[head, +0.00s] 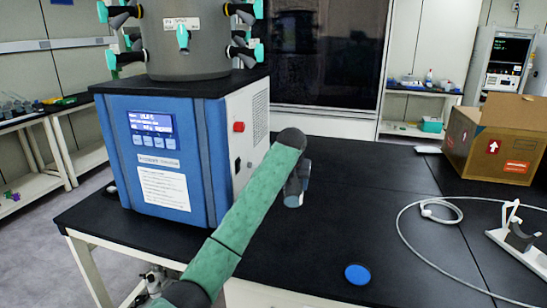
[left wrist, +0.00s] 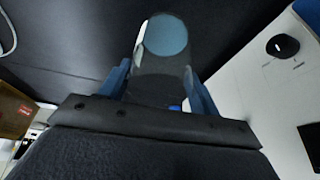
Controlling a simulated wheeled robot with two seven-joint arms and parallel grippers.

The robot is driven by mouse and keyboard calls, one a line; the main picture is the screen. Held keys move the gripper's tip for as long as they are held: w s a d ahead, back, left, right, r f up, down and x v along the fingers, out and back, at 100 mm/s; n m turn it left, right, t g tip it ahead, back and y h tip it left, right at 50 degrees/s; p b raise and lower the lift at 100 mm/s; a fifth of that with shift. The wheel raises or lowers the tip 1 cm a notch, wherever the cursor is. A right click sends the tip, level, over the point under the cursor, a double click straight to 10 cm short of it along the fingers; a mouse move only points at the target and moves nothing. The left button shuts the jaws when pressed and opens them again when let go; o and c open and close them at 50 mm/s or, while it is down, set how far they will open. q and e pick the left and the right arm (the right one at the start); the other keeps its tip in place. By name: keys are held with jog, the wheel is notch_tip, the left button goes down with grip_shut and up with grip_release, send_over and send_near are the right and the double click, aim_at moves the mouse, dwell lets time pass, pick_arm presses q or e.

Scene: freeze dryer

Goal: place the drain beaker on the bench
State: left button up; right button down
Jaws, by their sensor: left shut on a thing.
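The drain beaker (left wrist: 160,62) is clear, with a pale blue round end, and sits between the blue fingers of my left gripper (left wrist: 160,90) in the left wrist view. The gripper is shut on it. In the head view my left gripper (head: 299,180) is over the black bench (head: 345,190), right of the freeze dryer (head: 165,150). Only a small part of the beaker (head: 292,201) shows below it; the wrist hides the rest. I cannot tell whether the beaker touches the bench. My right gripper is not in view.
A flat blue disc (head: 358,274) lies near the bench's front. A white tube (head: 405,235) loops on the right near a white stand (head: 520,240). A cardboard box (head: 495,140) stands at the back right. The bench between the gripper and the tube is clear.

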pick_arm(q)
jog(key=shift+d+r, duration=0.1)
jog(key=shift+n, duration=0.5)
jog(key=s+r, duration=0.1)
jog(key=r, duration=0.1)
jog(key=d+r, duration=0.1)
jog(key=r, duration=0.1)
jog(key=s+r, duration=0.1)
jog(key=r, duration=0.1)
jog(key=shift+s+d, duration=0.2)
jog(key=shift+s, duration=0.1)
jog(key=s+a+r+n, duration=0.1)
jog(key=s+a+r, duration=0.3)
jog(key=s+a, duration=0.5)
jog(key=s+a+f+p, duration=0.1)
jog(key=s+a+f, duration=0.9)
jog(key=f, duration=0.3)
jog(key=s+a+f+n+y+p, duration=0.1)
jog(key=s+a+f, duration=0.9)
jog(key=a+f, duration=0.2)
notch_tip(320, 180, down, 2)
jog(key=shift+s+a, duration=0.3)
jog(key=shift+a, duration=0.1)
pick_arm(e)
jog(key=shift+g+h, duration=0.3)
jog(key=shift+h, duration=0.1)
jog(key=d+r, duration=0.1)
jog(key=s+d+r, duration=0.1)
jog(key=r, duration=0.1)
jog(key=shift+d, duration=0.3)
